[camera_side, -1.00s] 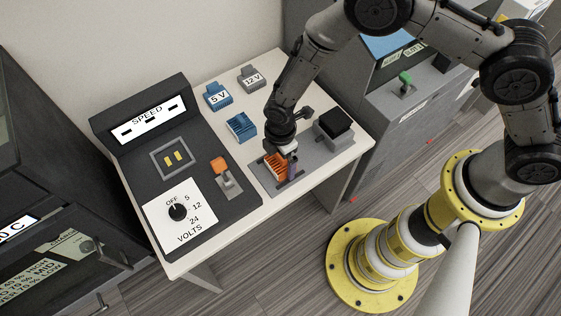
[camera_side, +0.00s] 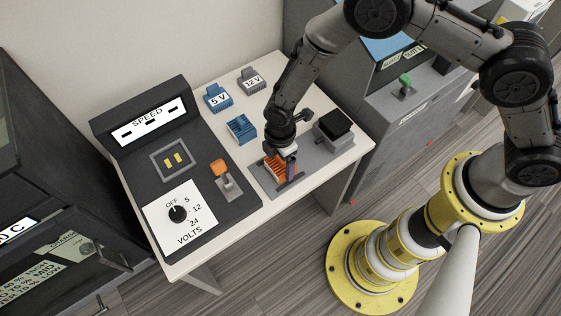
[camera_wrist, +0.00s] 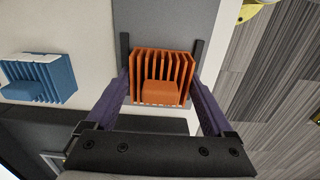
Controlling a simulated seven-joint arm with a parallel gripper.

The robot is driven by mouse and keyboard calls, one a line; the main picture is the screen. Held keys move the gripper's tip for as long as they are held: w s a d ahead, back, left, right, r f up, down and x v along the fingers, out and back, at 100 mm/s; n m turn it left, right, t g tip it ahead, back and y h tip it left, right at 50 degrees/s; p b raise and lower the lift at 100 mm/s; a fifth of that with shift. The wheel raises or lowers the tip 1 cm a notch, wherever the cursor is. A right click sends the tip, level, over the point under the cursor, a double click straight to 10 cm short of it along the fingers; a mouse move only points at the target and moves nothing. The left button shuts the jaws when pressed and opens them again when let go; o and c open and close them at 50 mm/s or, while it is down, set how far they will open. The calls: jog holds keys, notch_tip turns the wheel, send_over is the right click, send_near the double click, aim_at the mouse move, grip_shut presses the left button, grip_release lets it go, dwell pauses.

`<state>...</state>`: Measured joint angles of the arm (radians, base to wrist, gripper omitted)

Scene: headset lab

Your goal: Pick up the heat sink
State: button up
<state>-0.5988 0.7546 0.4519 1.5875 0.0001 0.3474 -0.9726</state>
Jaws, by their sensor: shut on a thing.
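The orange finned heat sink (camera_wrist: 162,67) sits between the two purple fingers of my gripper (camera_wrist: 160,82) in the wrist view. My gripper is shut on it, with one finger on each side. In the side view, the heat sink (camera_side: 273,169) is at the grey fixture plate near the table's front edge, partly hidden by my gripper (camera_side: 282,163). I cannot tell whether it is clear of the plate. A blue finned block with a pale top (camera_wrist: 40,78) lies to the left in the wrist view; in the side view it is behind and left of my gripper (camera_side: 241,129).
A black-topped grey block (camera_side: 334,128) stands right of my gripper. Blue 5 V (camera_side: 217,97) and grey 12 V (camera_side: 251,80) blocks stand at the back.

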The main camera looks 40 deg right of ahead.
notch_tip(320, 180, up, 3)
jog(key=shift+r, duration=0.1)
jog(key=s+d+r+m, duration=0.8)
jog(key=s+r+m, duration=0.25)
jog(key=m, duration=0.75)
jog(key=w+a+f, duration=0.2)
jog(key=w+f, duration=0.1)
jog(key=w+a+f, duration=0.5)
jog(key=w+f, duration=0.1)
jog(key=shift+w+a+f, duration=0.25)
jog(key=shift+w, duration=0.15)
jog(key=shift+w+a+f, duration=0.3)
jog(key=shift+w+f, duration=0.1)
jog(key=shift+f, duration=1.65)
